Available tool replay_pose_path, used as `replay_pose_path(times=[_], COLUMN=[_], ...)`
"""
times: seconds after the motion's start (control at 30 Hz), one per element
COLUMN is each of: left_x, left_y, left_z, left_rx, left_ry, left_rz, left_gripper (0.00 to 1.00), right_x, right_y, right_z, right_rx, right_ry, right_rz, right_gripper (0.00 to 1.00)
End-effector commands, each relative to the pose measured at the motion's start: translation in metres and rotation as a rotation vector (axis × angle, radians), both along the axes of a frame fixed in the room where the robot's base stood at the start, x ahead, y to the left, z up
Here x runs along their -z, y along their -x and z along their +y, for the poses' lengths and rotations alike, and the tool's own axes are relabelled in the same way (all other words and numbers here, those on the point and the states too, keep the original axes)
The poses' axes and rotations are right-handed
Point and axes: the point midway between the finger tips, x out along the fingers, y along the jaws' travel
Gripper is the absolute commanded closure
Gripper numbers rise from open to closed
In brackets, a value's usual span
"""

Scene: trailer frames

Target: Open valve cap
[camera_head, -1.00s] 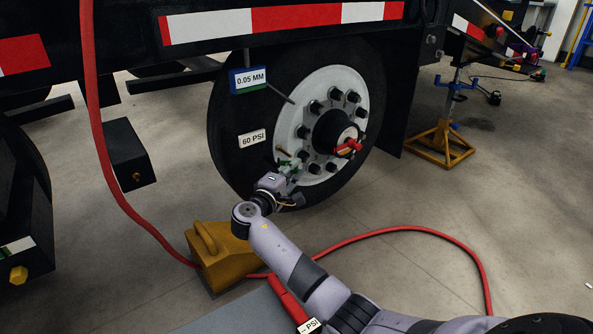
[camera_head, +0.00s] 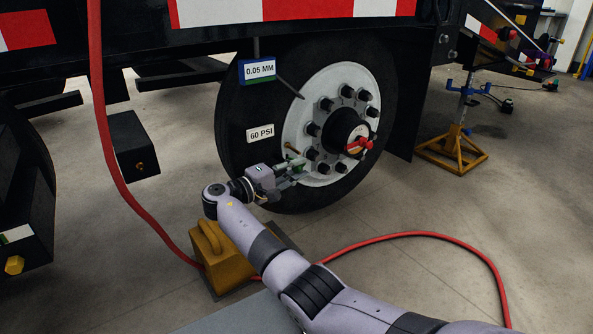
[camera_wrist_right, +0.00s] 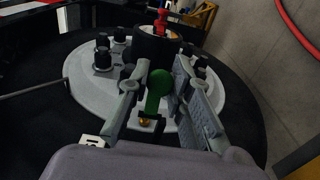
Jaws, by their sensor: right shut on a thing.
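My right gripper (camera_head: 290,172) is at the lower left of the truck wheel's white hub (camera_head: 325,175). In the right wrist view its two fingers (camera_wrist_right: 157,95) are shut on a green round-headed piece (camera_wrist_right: 160,82), which looks like the valve cap. A small brass-coloured part (camera_wrist_right: 145,122) shows just below it in that view. A brass stem (camera_head: 291,149) sticks out of the hub above the gripper in the head view. I cannot tell whether the green piece is still joined to a stem. My left gripper is not in view.
Black wheel nuts (camera_head: 326,104) and a hub centre with a red handle (camera_head: 358,145) are near the gripper. A yellow wheel chock (camera_head: 222,256) and a red hose (camera_head: 420,235) lie on the floor. A yellow jack stand (camera_head: 452,150) is at right.

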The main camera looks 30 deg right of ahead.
Motion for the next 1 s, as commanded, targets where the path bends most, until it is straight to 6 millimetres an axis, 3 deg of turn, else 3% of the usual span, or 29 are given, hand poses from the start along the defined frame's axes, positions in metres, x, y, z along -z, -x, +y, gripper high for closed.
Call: replay_pose_path(times=[0.17, 0.2, 0.5, 0.83, 1.0], left_x=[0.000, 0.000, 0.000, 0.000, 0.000], left_y=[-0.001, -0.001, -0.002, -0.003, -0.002], left_z=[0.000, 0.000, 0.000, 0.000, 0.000], left_rx=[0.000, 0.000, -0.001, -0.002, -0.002], left_ry=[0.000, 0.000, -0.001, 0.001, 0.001], left_rz=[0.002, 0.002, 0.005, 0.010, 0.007], left_gripper=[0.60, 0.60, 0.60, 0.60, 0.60], right_x=[0.002, 0.002, 0.001, 0.000, 0.001], right_y=[0.001, 0.001, 0.000, 0.000, 0.002], right_z=[-0.001, -0.001, -0.001, 0.001, 0.022], right_rx=[0.003, 0.003, 0.001, -0.001, -0.004], right_ry=[-0.003, -0.003, -0.001, -0.001, -0.001], right_rz=[0.003, 0.003, 0.002, 0.001, 0.001], right_gripper=[1.00, 0.80, 0.60, 0.59, 0.59])
